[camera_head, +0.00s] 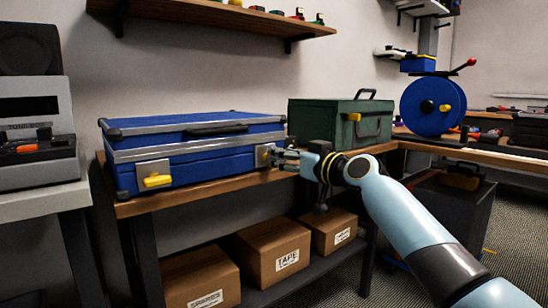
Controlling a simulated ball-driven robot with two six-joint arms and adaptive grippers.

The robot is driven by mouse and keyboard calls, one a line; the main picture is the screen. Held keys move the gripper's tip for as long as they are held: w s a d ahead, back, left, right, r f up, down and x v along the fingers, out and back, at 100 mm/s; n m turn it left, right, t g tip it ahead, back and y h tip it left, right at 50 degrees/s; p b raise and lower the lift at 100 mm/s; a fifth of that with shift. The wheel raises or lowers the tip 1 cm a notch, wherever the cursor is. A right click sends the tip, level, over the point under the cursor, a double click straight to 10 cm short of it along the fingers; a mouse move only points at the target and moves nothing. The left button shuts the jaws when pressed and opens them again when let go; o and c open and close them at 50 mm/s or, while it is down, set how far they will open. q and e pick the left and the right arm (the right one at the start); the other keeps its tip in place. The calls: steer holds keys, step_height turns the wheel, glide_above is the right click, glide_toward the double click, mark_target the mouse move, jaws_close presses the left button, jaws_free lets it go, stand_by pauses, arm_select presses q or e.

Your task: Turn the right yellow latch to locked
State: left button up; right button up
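A blue case (205,173) with silver edging sits closed on the wooden bench. The left yellow latch (157,181) lies roughly level on its silver plate. The right yellow latch (267,155) is partly hidden by the fingers of my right gripper (279,158). That gripper is right at the latch, at the right end of the case front. I cannot tell whether its fingers touch or grip the latch, nor how the latch is turned. My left gripper is not in view.
A green case (328,121) stands behind my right gripper on the bench (215,191). A blue cable reel (416,109) stands further right. Cardboard boxes (272,259) fill the shelf below. A grey machine (35,120) stands at the left. A wall shelf (210,14) hangs above.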

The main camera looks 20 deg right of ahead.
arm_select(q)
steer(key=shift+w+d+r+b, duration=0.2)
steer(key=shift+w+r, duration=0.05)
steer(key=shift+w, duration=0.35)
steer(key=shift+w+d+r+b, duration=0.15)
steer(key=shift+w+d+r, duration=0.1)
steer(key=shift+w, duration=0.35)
arm_select(e)
steer(key=x, duration=0.4)
jaws_close()
